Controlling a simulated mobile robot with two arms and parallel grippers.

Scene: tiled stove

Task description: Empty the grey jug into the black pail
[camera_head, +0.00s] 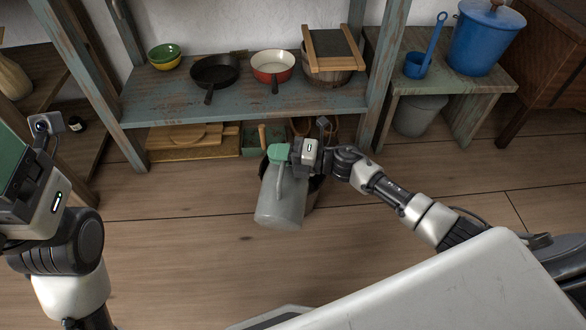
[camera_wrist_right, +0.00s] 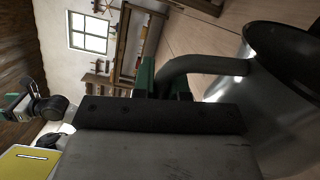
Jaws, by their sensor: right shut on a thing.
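The grey jug (camera_head: 281,205) hangs from my right gripper (camera_head: 283,153), which is shut on its handle. In the head view its wide end points toward me; its mouth and contents are hidden. In the right wrist view the grey jug (camera_wrist_right: 275,115) fills the lower right, with its handle between the green finger pads (camera_wrist_right: 165,82). The black pail (camera_head: 316,192) is behind the jug, mostly covered by it, so I cannot tell how the jug's mouth lies to the pail's opening. My left gripper (camera_head: 18,165) is at the left edge, away from both; its fingertips are not clear.
A small bench (camera_head: 462,82) at the right carries a blue pot (camera_head: 482,42) and ladle. The wooden floor in front is clear.

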